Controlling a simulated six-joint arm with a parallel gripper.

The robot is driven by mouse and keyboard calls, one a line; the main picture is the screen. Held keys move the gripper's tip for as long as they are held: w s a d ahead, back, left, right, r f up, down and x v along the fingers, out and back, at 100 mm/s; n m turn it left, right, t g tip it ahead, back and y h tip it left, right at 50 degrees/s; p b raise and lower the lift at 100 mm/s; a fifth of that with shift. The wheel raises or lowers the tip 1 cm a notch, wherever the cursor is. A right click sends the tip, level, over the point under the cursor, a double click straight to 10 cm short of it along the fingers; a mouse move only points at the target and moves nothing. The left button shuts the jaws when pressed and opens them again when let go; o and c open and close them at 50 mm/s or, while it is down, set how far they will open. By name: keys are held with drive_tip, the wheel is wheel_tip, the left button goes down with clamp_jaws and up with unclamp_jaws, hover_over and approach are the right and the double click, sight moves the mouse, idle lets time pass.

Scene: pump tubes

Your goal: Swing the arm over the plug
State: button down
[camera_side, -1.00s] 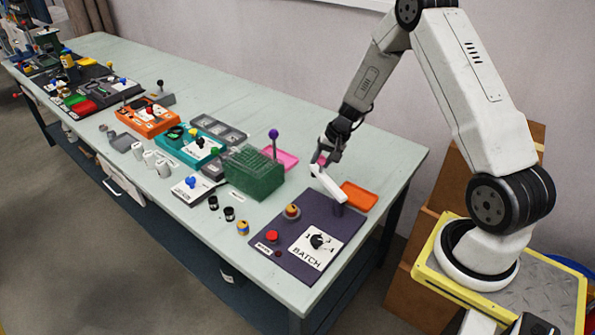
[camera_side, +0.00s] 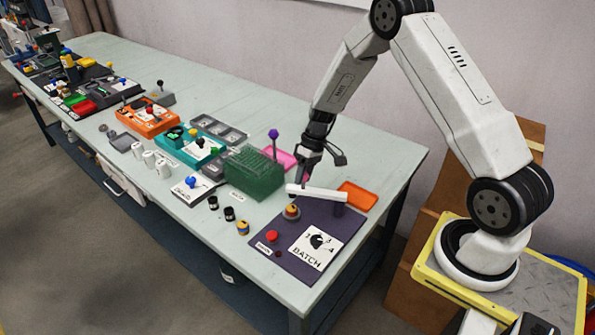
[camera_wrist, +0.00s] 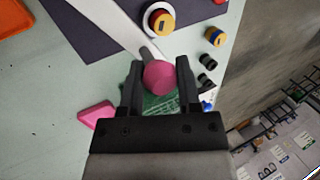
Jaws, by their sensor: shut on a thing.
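The white swing arm (camera_side: 322,193) runs level from a dark post (camera_side: 338,208) above the purple board, and its free end points left. The plug (camera_side: 292,211), yellow and orange-brown, stands on the board just in front of that end. In the wrist view the plug (camera_wrist: 161,21) shows uncovered, with a pale ring around it, beside the swing arm (camera_wrist: 112,24). My gripper (camera_side: 303,180) is at the free end. In the wrist view my gripper (camera_wrist: 160,80) is shut on a round pink knob (camera_wrist: 159,77).
The purple board (camera_side: 335,225) also bears a red button (camera_side: 272,235) and a dial on a white BATCH plate (camera_side: 314,246). A green rack (camera_side: 253,175) stands left of my gripper, with a purple-topped stick (camera_side: 273,134) behind. An orange tray (camera_side: 358,196) lies to the right.

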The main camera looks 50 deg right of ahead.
drive_tip(key=shift+s+a+n+g, duration=0.3)
drive_tip(key=shift+s+a+n, duration=0.15)
drive_tip(key=shift+a+n, duration=0.3)
drive_tip(key=shift+s+a+n+g, duration=0.3)
drive_tip(key=shift+s+a+n, duration=0.2)
drive_tip(key=shift+n, duration=0.45)
drive_tip(key=shift+a, duration=0.1)
drive_tip(key=shift+c, duration=1.5)
unclamp_jaws()
drive_tip(key=shift+w+r, duration=0.1)
drive_tip(key=shift+v, duration=3.8)
drive_tip(key=s+a+r+m+t+h, duration=0.1)
drive_tip(key=s+a+r+t+h, duration=0.1)
drive_tip(key=s+a, duration=0.3)
drive_tip(key=s+a+r+m+t+h, duration=0.1)
drive_tip(key=s+a+r, duration=0.3)
drive_tip(key=s, duration=0.5)
drive_tip(key=shift+s+a+m+t+h, duration=0.2)
drive_tip(key=shift+a+m+t+h, duration=0.2)
drive_tip(key=shift+a+m+h, duration=0.3)
